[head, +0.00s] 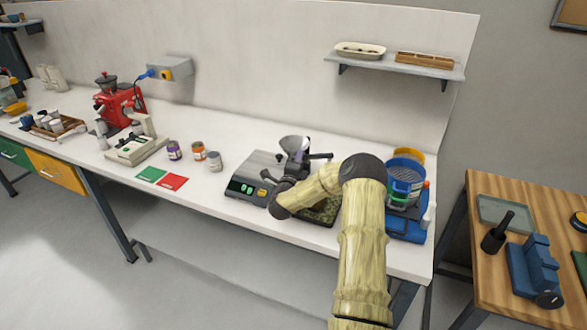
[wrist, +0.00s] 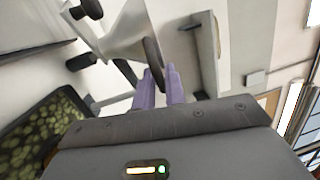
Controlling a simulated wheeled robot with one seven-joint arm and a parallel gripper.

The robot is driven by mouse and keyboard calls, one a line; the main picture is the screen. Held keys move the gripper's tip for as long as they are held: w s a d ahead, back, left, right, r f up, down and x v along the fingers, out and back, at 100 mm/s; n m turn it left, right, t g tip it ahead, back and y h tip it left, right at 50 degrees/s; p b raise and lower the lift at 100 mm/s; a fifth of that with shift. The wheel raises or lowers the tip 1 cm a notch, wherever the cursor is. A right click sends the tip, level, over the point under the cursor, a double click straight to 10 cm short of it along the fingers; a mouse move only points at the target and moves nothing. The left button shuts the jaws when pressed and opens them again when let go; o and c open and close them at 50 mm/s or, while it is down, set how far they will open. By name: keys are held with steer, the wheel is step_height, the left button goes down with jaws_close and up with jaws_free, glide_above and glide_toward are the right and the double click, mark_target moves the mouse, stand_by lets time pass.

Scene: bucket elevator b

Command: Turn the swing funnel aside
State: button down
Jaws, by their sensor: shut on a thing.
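The swing funnel (head: 291,144) is a grey cone above the scale-like machine on the bench. It also shows close up in the wrist view (wrist: 122,38), tilted by the camera angle. My gripper (wrist: 158,78) has purple fingers shut on a dark edge or grip piece at the funnel's side; which part exactly I cannot tell.
The grey scale (head: 250,178) stands left of my arm. A dark tray of green pieces (wrist: 38,135) is below. A blue sieve machine (head: 404,195) stands at right. Several jars (head: 198,150) and a red grinder (head: 120,103) are to the left. A wall shelf (head: 398,63) hangs above.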

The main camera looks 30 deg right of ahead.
steer(key=shift+w+a+r+m+g+h+b, duration=0.1)
steer(key=shift+w+r+m+g+h+b, duration=0.1)
steer(key=shift+w+m+g+h+b, duration=0.35)
steer(key=shift+w+a+r+m+g+h+b, duration=0.1)
steer(key=shift+w+r+m+g+h+b, duration=0.1)
steer(key=shift+w+m+g+h+b, duration=0.3)
steer(key=shift+w, duration=0.2)
steer(key=c, duration=1.5)
jaws_free()
steer(key=shift+s+f, duration=0.1)
steer(key=shift+f, duration=0.05)
steer(key=b+v, duration=0.4)
steer(key=v, duration=1.3)
steer(key=shift+a+b, duration=0.15)
steer(key=shift+b, duration=0.2)
